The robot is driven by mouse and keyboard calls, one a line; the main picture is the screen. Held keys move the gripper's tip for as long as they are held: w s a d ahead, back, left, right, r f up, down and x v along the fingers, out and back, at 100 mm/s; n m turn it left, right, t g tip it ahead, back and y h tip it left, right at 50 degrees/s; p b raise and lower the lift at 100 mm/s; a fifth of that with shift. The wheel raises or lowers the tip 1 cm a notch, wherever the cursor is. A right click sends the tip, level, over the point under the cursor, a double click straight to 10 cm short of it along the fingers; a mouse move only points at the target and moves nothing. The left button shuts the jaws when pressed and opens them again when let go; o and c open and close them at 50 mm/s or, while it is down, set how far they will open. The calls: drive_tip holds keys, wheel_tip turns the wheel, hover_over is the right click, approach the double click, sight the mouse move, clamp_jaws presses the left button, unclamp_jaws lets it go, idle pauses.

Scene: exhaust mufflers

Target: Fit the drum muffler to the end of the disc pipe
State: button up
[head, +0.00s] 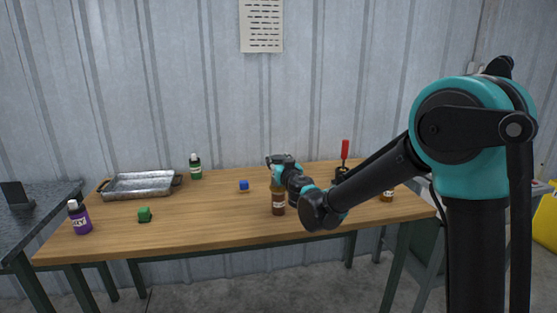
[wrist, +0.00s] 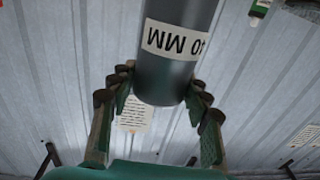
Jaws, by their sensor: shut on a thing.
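My gripper (head: 280,160) is above the wooden table, just above and behind an amber bottle in the head view. In the wrist view, my gripper (wrist: 153,85) is shut on a dark grey cylinder (wrist: 172,75). The cylinder has a white label with "MM" lettering, upside down in this view. Its near end lies between the fingers and the rest runs out of the top of the picture. I cannot tell for sure whether this is the drum muffler. I cannot make out the disc pipe in either view.

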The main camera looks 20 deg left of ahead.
idle(0.4)
drive_tip(key=o, duration=1.2)
drive_tip(key=shift+o, duration=0.2)
drive_tip(key=v, duration=1.2)
drive_tip(key=w+d+f+m+g+h, duration=0.1)
drive_tip(key=d+f+m+h, duration=0.2)
drive_tip(key=d, duration=0.8)
drive_tip(key=w+d+f+m+h, duration=0.1)
drive_tip(key=d+f+h, duration=0.25)
drive_tip(key=d, duration=0.75)
drive_tip(key=w+d+f+m+g+h, duration=0.1)
drive_tip(key=d+f+m+h, duration=0.3)
drive_tip(key=d, duration=0.7)
drive_tip(key=s+d+f+g+h, duration=0.2)
drive_tip(key=s+d+f+g, duration=0.4)
drive_tip(key=s+d, duration=0.4)
drive_tip(key=s+d+f+n+g+y, duration=0.1)
drive_tip(key=s+f+g+y, duration=0.1)
drive_tip(key=s+f, duration=0.6)
drive_tip(key=s, duration=0.3)
drive_tip(key=shift+s+d+f+g, duration=0.15)
drive_tip(key=shift+d+f+g, duration=0.15)
drive_tip(key=shift+g, duration=0.1)
